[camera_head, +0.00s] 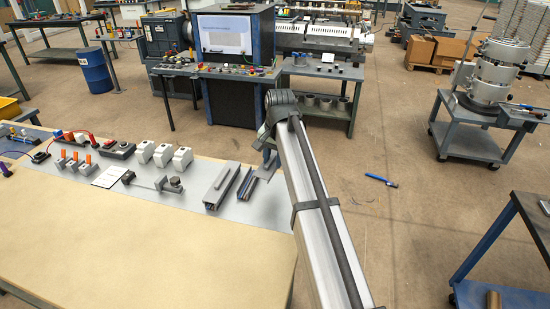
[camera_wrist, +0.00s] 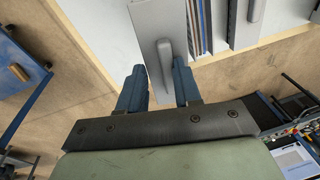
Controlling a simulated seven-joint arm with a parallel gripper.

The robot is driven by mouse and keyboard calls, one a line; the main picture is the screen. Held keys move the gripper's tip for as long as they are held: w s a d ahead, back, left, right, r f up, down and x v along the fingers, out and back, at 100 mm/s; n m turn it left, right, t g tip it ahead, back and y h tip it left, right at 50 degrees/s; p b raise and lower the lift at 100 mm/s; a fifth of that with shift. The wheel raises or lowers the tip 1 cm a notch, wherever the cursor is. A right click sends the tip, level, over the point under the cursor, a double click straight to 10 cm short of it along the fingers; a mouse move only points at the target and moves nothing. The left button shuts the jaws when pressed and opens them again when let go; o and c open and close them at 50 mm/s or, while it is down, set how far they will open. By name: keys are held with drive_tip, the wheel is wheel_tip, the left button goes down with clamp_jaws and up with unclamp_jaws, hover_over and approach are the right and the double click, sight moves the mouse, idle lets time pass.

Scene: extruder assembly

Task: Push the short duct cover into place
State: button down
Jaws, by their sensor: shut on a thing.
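My gripper (camera_wrist: 159,68) has its two blue fingers on either side of the short duct cover (camera_wrist: 148,30), a flat grey plate with a raised grey handle. The cover lies alongside the open duct (camera_wrist: 199,28), whose coloured wires show to its right in the wrist view. The cover may overlap part of that duct; whether it is seated, I cannot tell. In the head view my gripper (camera_head: 269,148) is at the right end of the table, beside the short duct (camera_head: 248,188); the cover there is too small to make out.
Another grey duct (camera_head: 214,193) with a handled cover lies just left of the short duct. White boxes (camera_head: 163,156), a grey metal part (camera_head: 150,183) and orange-topped pieces (camera_head: 74,160) stand further left. The front of the wooden table (camera_head: 140,250) is clear.

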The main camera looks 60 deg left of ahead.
sight(263, 165)
drive_tip(key=s, duration=0.1)
drive_tip(key=s+a, duration=0.1)
drive_tip(key=shift+s+a+f, duration=0.1)
drive_tip(key=shift+s+a, duration=0.15)
drive_tip(key=shift+s, duration=0.15)
drive_tip(key=s+a+m+h, duration=0.1)
drive_tip(key=a+m, duration=0.2)
drive_tip(key=m, duration=1.4)
drive_tip(key=s+a+m+h, duration=0.1)
drive_tip(key=s+a+m, duration=0.1)
drive_tip(key=m, duration=1.5)
drive_tip(key=shift+s+a+r+m+g+h, duration=0.3)
drive_tip(key=shift+a+r+h, duration=0.1)
drive_tip(key=shift+a, duration=0.1)
drive_tip(key=shift+w, duration=0.1)
drive_tip(key=shift+f, duration=2.95)
